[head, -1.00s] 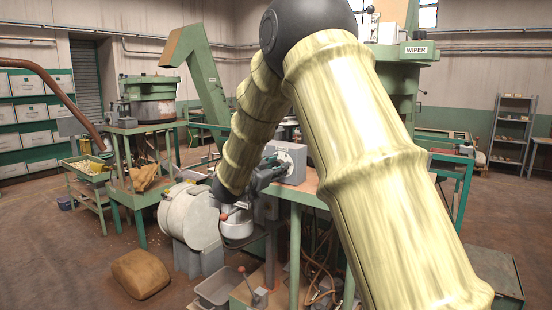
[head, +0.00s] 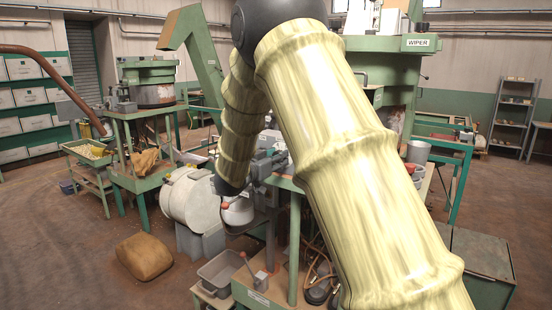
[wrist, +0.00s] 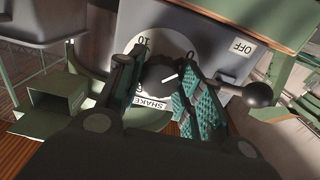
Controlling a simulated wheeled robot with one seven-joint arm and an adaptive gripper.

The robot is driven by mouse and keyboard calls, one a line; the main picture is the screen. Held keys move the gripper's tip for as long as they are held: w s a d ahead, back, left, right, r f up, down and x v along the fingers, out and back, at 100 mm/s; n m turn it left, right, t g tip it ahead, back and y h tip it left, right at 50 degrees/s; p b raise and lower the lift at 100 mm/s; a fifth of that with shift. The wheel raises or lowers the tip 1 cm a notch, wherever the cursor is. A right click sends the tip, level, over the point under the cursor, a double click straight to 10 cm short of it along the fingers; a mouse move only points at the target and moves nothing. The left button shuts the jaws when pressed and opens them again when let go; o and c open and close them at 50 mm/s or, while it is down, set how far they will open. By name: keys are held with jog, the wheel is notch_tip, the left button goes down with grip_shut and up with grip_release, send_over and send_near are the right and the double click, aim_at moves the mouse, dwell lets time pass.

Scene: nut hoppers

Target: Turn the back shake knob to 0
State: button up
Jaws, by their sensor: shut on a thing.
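The shake knob (wrist: 158,72) is a dark round knob on a white dial plate (wrist: 152,42) in the wrist view. The plate carries a "10" at its upper left and a "SHAKE" label (wrist: 151,103) below. A short white mark shows on the knob's right part. My gripper (wrist: 162,84) has its two green ribbed fingers on either side of the knob, shut on it. In the head view my gripper (head: 266,165) shows dark beyond my arm, and the dial is hidden behind my arm.
A lever with a dark ball (wrist: 258,94) stands right of the fingers, near an "OFF" label (wrist: 242,47). In the head view a white drum (head: 190,198) and a grey bin (head: 222,268) are near my forearm. A brown sack (head: 144,256) lies on the floor.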

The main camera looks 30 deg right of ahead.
jog(key=shift+s+f, duration=0.1)
jog(key=shift+f, duration=0.2)
jog(key=o, duration=1)
jog(key=shift+o, duration=0.2)
jog(key=shift+r, duration=0.15)
jog(key=shift+r, duration=0.1)
jog(key=v, duration=1.2)
